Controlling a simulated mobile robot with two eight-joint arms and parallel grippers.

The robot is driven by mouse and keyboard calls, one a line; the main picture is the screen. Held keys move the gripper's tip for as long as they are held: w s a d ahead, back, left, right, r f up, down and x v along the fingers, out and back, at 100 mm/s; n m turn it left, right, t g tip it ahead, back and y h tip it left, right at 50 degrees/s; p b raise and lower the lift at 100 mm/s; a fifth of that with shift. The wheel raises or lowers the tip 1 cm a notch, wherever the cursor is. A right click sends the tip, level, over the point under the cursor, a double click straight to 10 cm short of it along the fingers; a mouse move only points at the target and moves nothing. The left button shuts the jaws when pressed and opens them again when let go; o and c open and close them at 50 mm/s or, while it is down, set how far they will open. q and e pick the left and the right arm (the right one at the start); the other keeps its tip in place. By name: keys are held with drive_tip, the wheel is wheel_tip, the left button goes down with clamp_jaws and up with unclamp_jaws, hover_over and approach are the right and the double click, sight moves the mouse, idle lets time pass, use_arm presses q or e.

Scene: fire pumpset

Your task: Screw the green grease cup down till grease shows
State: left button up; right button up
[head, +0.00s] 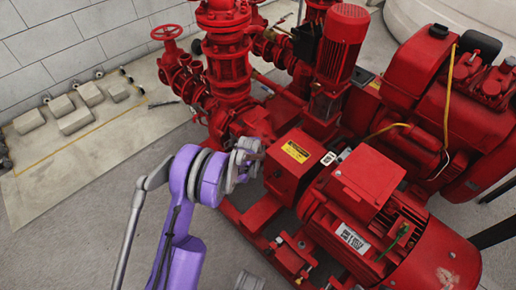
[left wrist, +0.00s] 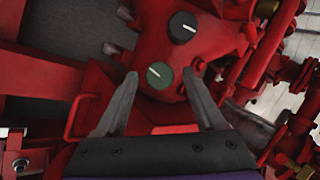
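The green grease cup (left wrist: 159,75) is a round cap with a pale line across its top, on the red pump housing (left wrist: 150,30). My left gripper (left wrist: 160,76) is open, its two fingers on either side of the cup in the picture. Dark gaps show between the cup and each finger, and I cannot tell how deep the fingers reach. No grease is visible around the cup. In the head view my left gripper (head: 254,157) is at the pump, left of the red coupling guard, and the cup cannot be made out there.
A similar black cap (left wrist: 183,27) with a pale line sits just beyond the green one. The red guard (head: 291,165) with a yellow label and the red motor (head: 375,215) stand to the right. Red valves and pipes (head: 228,65) rise behind the gripper.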

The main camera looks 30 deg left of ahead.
use_arm(q)
drive_tip(key=p+v, duration=0.2)
drive_tip(key=v, duration=0.8)
drive_tip(key=shift+s+r+p, duration=0.2)
drive_tip(key=shift+r+p, duration=0.1)
use_arm(e)
drive_tip(key=r, duration=0.3)
drive_tip(key=shift+s, duration=0.2)
